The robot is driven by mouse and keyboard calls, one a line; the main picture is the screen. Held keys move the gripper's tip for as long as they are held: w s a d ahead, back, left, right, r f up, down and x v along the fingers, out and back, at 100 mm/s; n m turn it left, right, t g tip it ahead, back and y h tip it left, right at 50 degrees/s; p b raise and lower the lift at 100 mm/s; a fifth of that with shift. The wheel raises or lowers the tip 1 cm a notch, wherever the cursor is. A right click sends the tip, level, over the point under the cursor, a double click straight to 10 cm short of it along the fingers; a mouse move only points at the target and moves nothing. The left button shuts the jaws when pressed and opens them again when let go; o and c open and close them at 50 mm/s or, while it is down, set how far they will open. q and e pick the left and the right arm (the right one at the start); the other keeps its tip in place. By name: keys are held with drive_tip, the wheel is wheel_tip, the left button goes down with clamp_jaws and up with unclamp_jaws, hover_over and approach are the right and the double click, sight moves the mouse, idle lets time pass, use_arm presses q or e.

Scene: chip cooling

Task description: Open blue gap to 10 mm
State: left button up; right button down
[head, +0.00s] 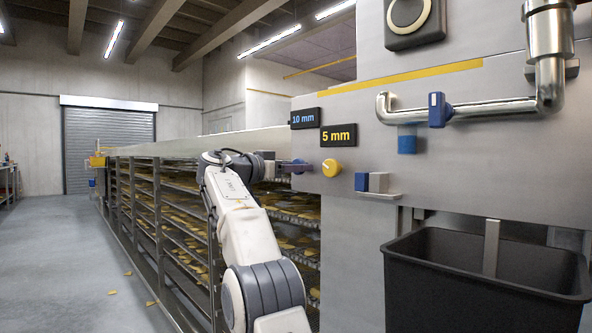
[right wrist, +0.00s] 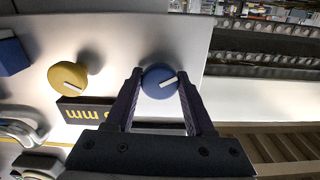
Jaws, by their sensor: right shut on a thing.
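The blue knob (right wrist: 158,83) sits on the metal panel, with a white pointer mark toward its right side in the right wrist view. My right gripper (head: 297,167) is shut on the blue knob, one finger on each side, as the right wrist view (right wrist: 160,76) shows. In the head view the gripper mostly hides the knob. The display (head: 304,118) above it reads 10 mm in blue. A yellow knob (head: 331,168) is just to the right, under a display (head: 338,135) reading 5 mm in yellow. My left gripper is not in view.
A small ledge (head: 376,194) with a blue and grey block juts out right of the yellow knob. A bent metal pipe (head: 490,110) with a blue handle runs above. A black bin (head: 480,290) stands lower right. Racks of chips (head: 170,210) extend left, beside open floor.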

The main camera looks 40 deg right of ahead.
drive_tip(key=shift+f, duration=0.15)
drive_tip(key=shift+c, duration=1.3)
unclamp_jaws()
drive_tip(key=a, duration=1)
drive_tip(key=shift+s+a+b, duration=0.25)
drive_tip(key=shift+s+b, duration=0.1)
drive_tip(key=shift+s, duration=0.05)
